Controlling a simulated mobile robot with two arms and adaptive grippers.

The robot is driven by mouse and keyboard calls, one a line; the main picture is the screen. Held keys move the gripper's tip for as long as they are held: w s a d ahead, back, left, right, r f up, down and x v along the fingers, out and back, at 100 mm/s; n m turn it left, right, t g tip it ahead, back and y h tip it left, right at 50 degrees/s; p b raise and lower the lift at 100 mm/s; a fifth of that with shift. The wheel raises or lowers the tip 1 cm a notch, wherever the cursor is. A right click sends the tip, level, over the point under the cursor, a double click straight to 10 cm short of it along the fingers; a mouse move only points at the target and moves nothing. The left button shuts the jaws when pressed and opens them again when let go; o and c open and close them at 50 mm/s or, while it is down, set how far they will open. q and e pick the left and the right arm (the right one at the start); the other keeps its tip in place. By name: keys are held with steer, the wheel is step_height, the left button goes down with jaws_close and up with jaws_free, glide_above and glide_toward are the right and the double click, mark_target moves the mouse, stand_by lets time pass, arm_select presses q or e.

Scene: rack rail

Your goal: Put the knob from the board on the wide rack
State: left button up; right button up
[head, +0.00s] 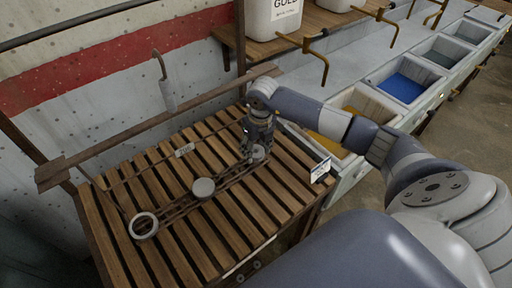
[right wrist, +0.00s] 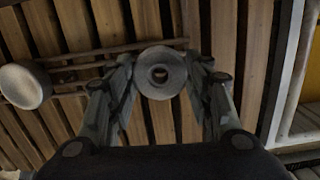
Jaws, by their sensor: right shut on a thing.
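A round grey knob (right wrist: 161,73) with a dark hole in its middle sits between the fingertips of my right gripper (right wrist: 160,80). In the head view the right gripper (head: 256,148) reaches down over the slatted wooden board, shut on the knob (head: 259,153). The knob is low over thin dark rails (head: 178,211); I cannot tell whether it touches them. A pale solid disc (head: 203,187) and a pale ring (head: 144,225) are on these rails further left. I cannot tell which part is the wide rack. My left gripper is not in view.
The slatted board (head: 107,235) has bare slats in front of and behind the rails. A wooden bar (head: 145,127) with a hanging hook (head: 165,82) runs along the back. A small sign (head: 320,170) stands at the right edge. Bins, one blue (head: 400,88), lie beyond at right.

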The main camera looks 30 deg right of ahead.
steer(key=shift+f+b, duration=0.85)
steer(key=shift+f, duration=0.2)
steer(key=o, duration=1.2)
steer(key=shift+r, duration=0.15)
steer(key=r, duration=0.4)
steer(key=s+r, duration=0.1)
steer(key=r, duration=0.2)
steer(key=shift+r, duration=0.1)
steer(key=shift+w, duration=0.1)
